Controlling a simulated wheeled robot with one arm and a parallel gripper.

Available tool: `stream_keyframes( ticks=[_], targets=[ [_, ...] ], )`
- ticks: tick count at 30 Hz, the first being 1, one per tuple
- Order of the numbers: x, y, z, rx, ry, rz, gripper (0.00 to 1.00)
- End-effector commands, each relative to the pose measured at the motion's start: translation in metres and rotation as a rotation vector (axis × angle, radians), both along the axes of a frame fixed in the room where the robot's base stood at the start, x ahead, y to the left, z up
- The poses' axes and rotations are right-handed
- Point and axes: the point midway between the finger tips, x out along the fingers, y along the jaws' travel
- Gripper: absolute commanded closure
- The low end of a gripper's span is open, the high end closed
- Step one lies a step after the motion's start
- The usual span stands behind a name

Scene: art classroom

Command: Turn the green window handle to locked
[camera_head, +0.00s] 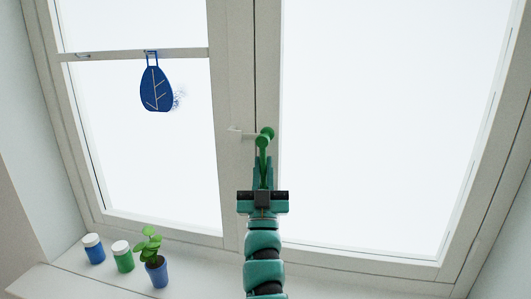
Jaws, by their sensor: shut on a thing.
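The green window handle (265,135) is on the middle frame between the two panes. Its rounded green end shows just above my gripper (263,166), and its lower part runs down between the fingers. My gripper reaches up from below and is shut on the handle. A pale fitting (237,131) sticks out to the left beside the handle's top. The fingers and my arm hide part of the handle and the frame behind it.
A blue leaf-patterned ornament (156,88) hangs from the crossbar of the left pane. On the sill (62,286) at lower left stand a blue jar (94,252), a green jar (123,260) and a potted plant (156,273). The right pane (370,120) is clear.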

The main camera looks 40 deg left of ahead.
Motion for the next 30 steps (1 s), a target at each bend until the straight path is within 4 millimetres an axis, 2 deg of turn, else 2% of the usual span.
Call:
stream_keyframes(
  ticks=[22, 23, 25, 30],
  targets=[
    [-0.0013, 0.0022, -0.0003, 0.035, 0.022, 0.0, 1.0],
    [-0.0013, 0.0022, -0.0002, 0.035, 0.022, 0.0, 0.8],
    [-0.0012, 0.0021, -0.0002, 0.035, 0.022, 0.0, 0.66],
    [-0.0011, 0.002, -0.0001, 0.034, 0.021, 0.0, 0.64]
  ],
)
